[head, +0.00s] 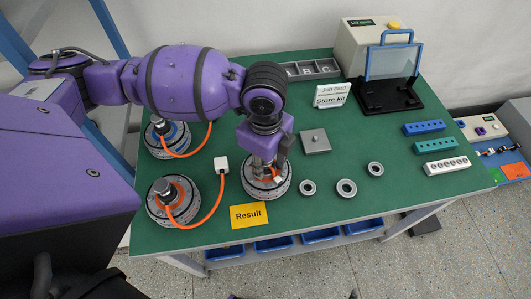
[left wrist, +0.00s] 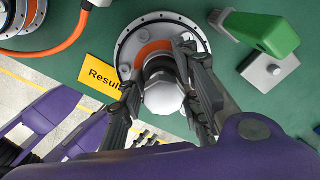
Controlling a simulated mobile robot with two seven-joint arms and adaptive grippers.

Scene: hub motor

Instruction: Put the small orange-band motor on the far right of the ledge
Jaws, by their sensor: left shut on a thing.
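The motor with the orange band (left wrist: 153,49) is a round silver disc with holes around its rim and a dark shaft with a pale end. In the head view its disc (head: 257,188) is on or just above the green table, right of the Result card; I cannot tell if it touches. My left gripper (head: 266,168) points down over it, shut on its shaft. In the left wrist view the gripper's fingers (left wrist: 163,112) flank the shaft. My right gripper is not in view. I cannot tell which surface is the ledge.
Two cabled motors (head: 159,212) (head: 154,144) stand at the left. A yellow Result card (head: 250,216) lies at the front edge. The front right is mostly bare.

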